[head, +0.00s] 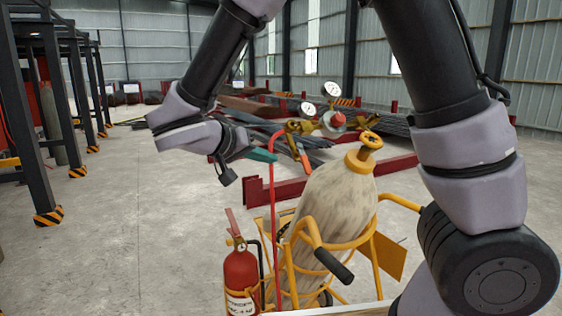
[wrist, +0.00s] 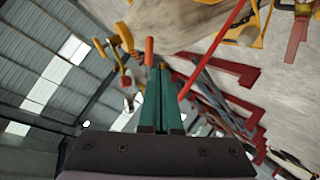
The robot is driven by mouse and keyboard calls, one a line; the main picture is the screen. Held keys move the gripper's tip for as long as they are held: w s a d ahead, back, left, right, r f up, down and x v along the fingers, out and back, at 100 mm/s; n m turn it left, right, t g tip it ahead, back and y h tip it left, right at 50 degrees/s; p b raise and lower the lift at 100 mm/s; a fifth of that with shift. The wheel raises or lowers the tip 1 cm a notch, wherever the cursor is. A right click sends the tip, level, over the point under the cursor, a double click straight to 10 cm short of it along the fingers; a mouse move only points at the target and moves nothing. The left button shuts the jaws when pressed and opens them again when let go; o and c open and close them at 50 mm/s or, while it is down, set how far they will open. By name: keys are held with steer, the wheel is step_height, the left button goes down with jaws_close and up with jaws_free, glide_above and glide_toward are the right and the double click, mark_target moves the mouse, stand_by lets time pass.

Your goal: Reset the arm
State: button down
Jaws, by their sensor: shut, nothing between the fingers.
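My gripper (head: 264,155) has teal fingers that point right toward the gauges on the gas cylinder. In the wrist view my gripper (wrist: 159,72) shows two green fingers side by side, shut and empty. An orange part (wrist: 149,50) shows close to the fingertips in the wrist view; I cannot tell whether it touches them.
A pale gas cylinder (head: 332,210) with pressure gauges (head: 332,89) stands tilted in a yellow cart (head: 385,255). A red fire extinguisher (head: 241,272) is beside it. Red steel beams (head: 290,190) and rebar lie behind. Dark posts (head: 40,120) stand at left. The floor (head: 130,230) at left is clear.

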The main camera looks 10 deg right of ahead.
steer(key=s+d+r+y, duration=0.3)
steer(key=d+y, duration=0.1)
steer(key=d, duration=0.3)
steer(key=s+d+r+m+y, duration=0.1)
steer(key=s+d+r+y, duration=0.2)
steer(key=d, duration=0.4)
steer(key=s+d+r+g+y, duration=0.1)
steer(key=s+d+r+y, duration=0.2)
steer(key=d, duration=0.4)
step_height(320, 180, up, 2)
steer(key=shift+s+d+m+y, duration=0.2)
steer(key=shift+m+y, duration=0.2)
steer(key=shift+y, duration=0.4)
